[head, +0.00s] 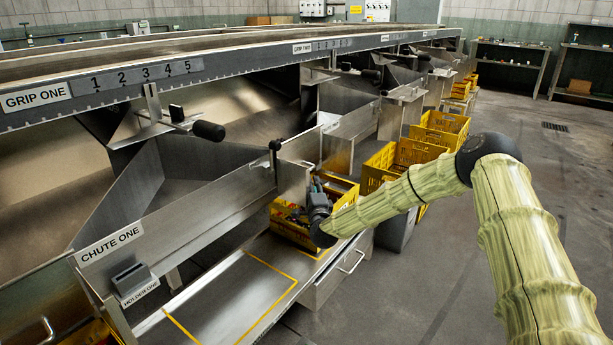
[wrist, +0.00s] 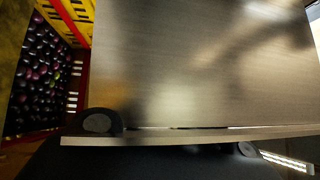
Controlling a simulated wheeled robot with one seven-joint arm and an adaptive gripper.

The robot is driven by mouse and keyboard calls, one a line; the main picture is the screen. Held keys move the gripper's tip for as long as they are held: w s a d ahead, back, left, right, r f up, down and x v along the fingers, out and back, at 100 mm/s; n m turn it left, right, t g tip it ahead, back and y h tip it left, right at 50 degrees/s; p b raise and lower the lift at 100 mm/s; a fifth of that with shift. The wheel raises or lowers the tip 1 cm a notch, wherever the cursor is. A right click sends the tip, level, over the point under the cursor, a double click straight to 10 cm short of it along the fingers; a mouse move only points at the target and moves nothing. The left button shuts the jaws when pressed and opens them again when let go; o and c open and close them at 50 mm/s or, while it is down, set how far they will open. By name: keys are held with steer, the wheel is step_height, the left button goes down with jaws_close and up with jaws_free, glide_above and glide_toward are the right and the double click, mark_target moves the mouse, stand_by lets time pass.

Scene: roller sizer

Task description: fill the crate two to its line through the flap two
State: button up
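A yellow crate (head: 285,225) stands below the chutes in the head view, beside my gripper (head: 318,196). I take it for crate two. In the wrist view, dark purple and a few green round fruits (wrist: 38,75) lie in a yellow crate (wrist: 78,22) at the left. My gripper is at the near metal chute end, with a plain metal plate (wrist: 200,65) filling most of the wrist view. No flap label is readable, and the fill line is not clear.
Chute one (head: 110,243) and holder one (head: 137,284) are at the near left. More yellow crates (head: 400,160) stand farther along the row. A drawer (head: 335,272) lies below the bench. The grey floor (head: 420,290) at the right is open.

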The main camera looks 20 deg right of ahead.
steer(key=b, duration=0.2)
glide_toward(305, 158)
steer(key=w, duration=0.1)
steer(key=w+f, duration=0.1)
steer(key=w, duration=0.1)
steer(key=shift+w+d+f, duration=0.3)
steer(key=shift+d+f, duration=0.1)
jaws_close()
